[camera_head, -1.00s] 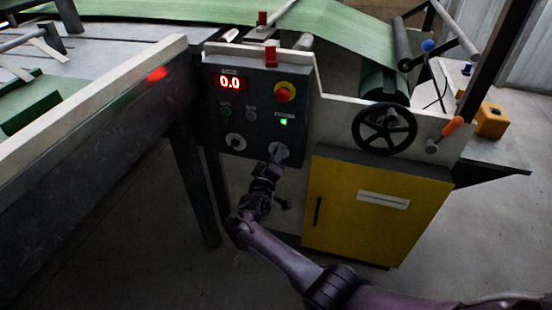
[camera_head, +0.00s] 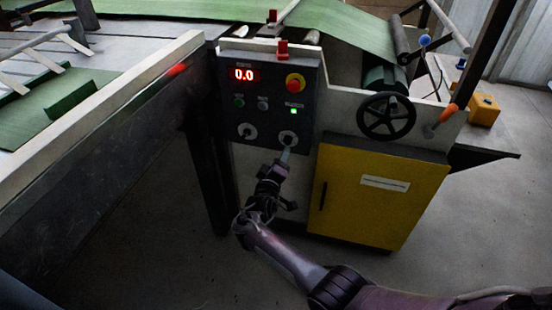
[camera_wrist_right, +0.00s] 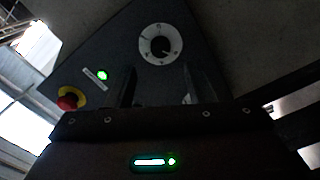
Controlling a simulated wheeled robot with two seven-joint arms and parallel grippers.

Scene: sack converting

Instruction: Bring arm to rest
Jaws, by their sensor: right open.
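My right arm comes in from the lower right in the head view. Its gripper (camera_head: 285,157) is just below the right-hand white dial (camera_head: 288,139) on the dark control panel (camera_head: 266,112). In the right wrist view the two fingers of the right gripper (camera_wrist_right: 160,90) stand apart with nothing between them. The white dial (camera_wrist_right: 160,44) shows beyond the fingertips, apparently clear of them. The head view does not settle the exact gap. My left gripper is not in view.
The panel carries a red display reading 0.0 (camera_head: 244,74), a red emergency button (camera_head: 295,82) and a lit green lamp (camera_head: 294,111). A yellow cabinet (camera_head: 375,200) stands to the right below a black handwheel (camera_head: 386,117). A long machine rail (camera_head: 100,115) runs at left. Open floor lies below.

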